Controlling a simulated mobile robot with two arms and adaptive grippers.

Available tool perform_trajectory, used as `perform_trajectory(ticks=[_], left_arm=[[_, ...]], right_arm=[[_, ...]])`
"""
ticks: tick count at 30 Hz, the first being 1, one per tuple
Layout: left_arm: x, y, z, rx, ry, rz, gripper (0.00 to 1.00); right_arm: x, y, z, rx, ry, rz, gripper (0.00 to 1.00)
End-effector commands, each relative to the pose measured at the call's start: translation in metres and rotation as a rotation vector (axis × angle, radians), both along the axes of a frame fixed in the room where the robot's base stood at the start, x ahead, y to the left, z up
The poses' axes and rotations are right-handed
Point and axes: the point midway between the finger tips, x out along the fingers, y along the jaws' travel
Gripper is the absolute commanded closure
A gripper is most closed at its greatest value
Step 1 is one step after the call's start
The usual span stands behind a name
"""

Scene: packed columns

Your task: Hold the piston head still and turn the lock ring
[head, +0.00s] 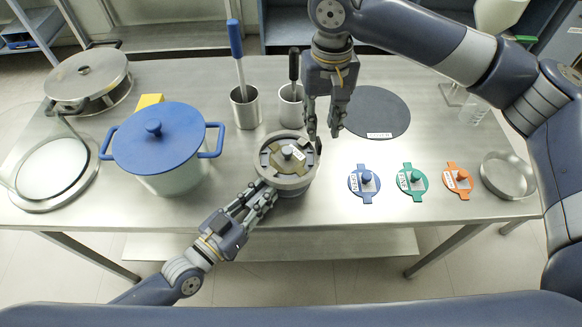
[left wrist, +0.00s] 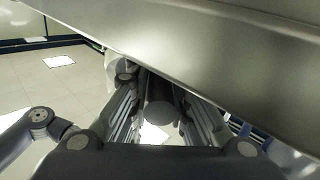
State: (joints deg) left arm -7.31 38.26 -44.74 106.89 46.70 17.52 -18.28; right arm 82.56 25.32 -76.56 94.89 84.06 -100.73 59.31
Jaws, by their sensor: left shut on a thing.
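A round grey column (head: 284,191) stands at the middle of the table's front. Its top has a wide grey ring (head: 303,181), which I take as the lock ring, around a yellowish piston head (head: 270,158) with a small knob and white label. My left gripper (head: 266,194) is shut on a grey part at the ring's front left edge. In the left wrist view a rounded grey bar end (left wrist: 161,113) sits between its fingers. My right gripper (head: 324,131) points down at the column's back right edge, fingers apart, seemingly empty. Whether it touches the ring is unclear.
A blue-lidded pot (head: 157,138) stands close left of the column. Two metal cups (head: 245,108) with handled tools stand behind. A dark round mat (head: 383,110) lies back right. Blue (head: 364,183), green (head: 412,182) and orange (head: 458,181) keyed discs lie to the right.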

Motion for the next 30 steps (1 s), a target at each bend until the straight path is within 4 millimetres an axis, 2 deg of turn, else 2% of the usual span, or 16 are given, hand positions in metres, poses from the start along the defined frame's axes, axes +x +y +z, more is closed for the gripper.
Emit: perform_trajectory(ticks=[4, 5, 7, 10, 22, 26, 30], left_arm=[[0.001, 0.000, 0.002, -0.004, -0.005, 0.001, 1.00], [0.001, 0.000, 0.002, -0.004, -0.005, 0.001, 0.78], [0.001, 0.000, 0.002, -0.003, -0.004, 0.001, 0.62], [0.001, 0.000, 0.002, -0.004, -0.005, 0.001, 0.59], [-0.004, 0.003, 0.000, -0.001, 0.000, 0.000, 0.59], [-0.018, 0.015, -0.001, 0.002, 0.002, 0.000, 0.59], [-0.042, 0.035, -0.001, 0.003, 0.004, -0.001, 0.59]], right_arm=[[0.000, 0.000, 0.000, 0.000, 0.000, 0.000, 0.72], [0.000, 0.000, 0.000, 0.000, 0.000, 0.000, 0.72], [0.000, 0.000, 0.000, 0.000, 0.000, 0.000, 0.72], [0.000, 0.000, 0.000, 0.000, 0.000, 0.000, 0.72], [0.000, 0.000, 0.000, 0.000, 0.000, 0.001, 0.72], [0.000, 0.000, 0.000, 0.000, 0.000, 0.001, 0.72], [0.000, 0.000, 0.000, 0.000, 0.000, 0.000, 0.72]])
